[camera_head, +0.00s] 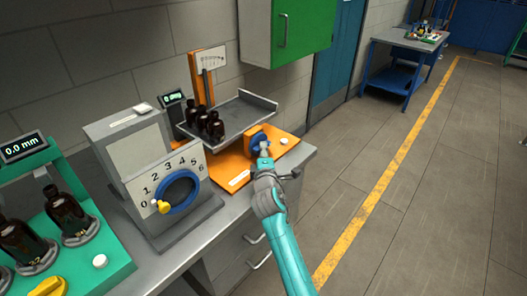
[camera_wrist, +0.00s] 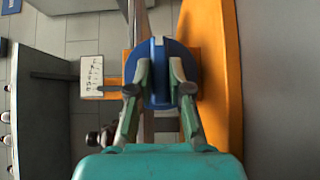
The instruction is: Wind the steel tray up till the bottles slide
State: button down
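The steel tray (camera_head: 245,112) sits on an orange stand (camera_head: 234,172) on the bench; I cannot tell its exact tilt. Three dark bottles (camera_head: 203,120) stand upright near its left end. A blue knob (camera_head: 256,141) is at the stand's right front. My gripper (camera_head: 264,155) is at this knob. In the wrist view the round blue knob (camera_wrist: 159,52) lies ahead of the two fingertips (camera_wrist: 160,86), which appear closed on its raised middle rib. The small display (camera_head: 171,98) beside the tray is lit, but its digits are too small to read surely.
Left of the stand is a grey box with a numbered dial (camera_head: 178,190) and yellow pointer. Further left, a green rack (camera_head: 100,240) holds amber bottles. A green cabinet (camera_head: 290,30) hangs above. The floor right of the bench (camera_head: 430,180) is clear.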

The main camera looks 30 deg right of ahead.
dwell(0.3)
jog(key=m+g+y, duration=0.2)
jog(key=m, duration=0.1)
jog(key=shift+r+g, duration=0.4)
jog(key=m+g+y, duration=0.2)
jog(key=shift+w+d+r+y, duration=0.1)
jog(key=shift+d+r+y, duration=0.15)
jog(key=shift+y, duration=0.15)
jog(key=m+g+y, duration=0.2)
jog(key=y, duration=0.1)
jog(key=shift+w+d+m+y, duration=0.1)
jog(key=shift+d+m+y, duration=0.2)
jog(key=shift+m, duration=0.1)
jog(key=shift+d+m+g+y, duration=0.15)
jog(key=shift+m+g+y, duration=0.6)
jog(key=shift+y, duration=0.65)
jog(key=c, duration=1.1)
grip_release()
